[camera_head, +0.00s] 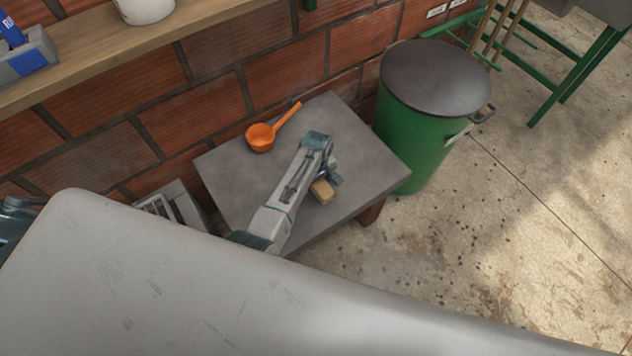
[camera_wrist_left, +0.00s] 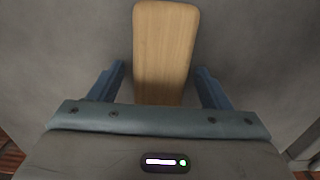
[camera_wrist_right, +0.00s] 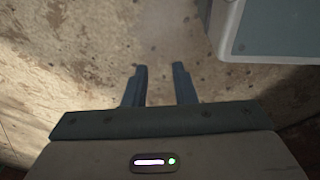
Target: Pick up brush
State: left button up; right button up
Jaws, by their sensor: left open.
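The brush shows as a light wooden block (camera_head: 323,191) lying on the grey table, close to its front right edge. In the left wrist view its wooden back (camera_wrist_left: 165,50) runs up from between the fingers, with its near end hidden behind the gripper body. My left gripper (camera_head: 334,177) is over the table at the brush; in its wrist view the open fingers (camera_wrist_left: 159,86) stand on either side of the brush with gaps. My right gripper (camera_wrist_right: 160,84) is partly open and empty, above the rough floor. Bristles are not visible.
An orange ladle (camera_head: 261,136) lies on the small grey table (camera_head: 225,165). A green bin (camera_head: 425,135) with a dark lid stands at its right. A brick wall and wooden shelf (camera_head: 110,45) are behind. In the right wrist view a grey-edged panel (camera_wrist_right: 270,30) is at top right.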

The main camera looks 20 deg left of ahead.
pick_arm(q)
jog(key=c, duration=1.1)
pick_arm(e)
jog(key=shift+s+f, duration=0.2)
jog(key=shift+s, duration=0.1)
pick_arm(q)
jog(key=shift+r, duration=0.1)
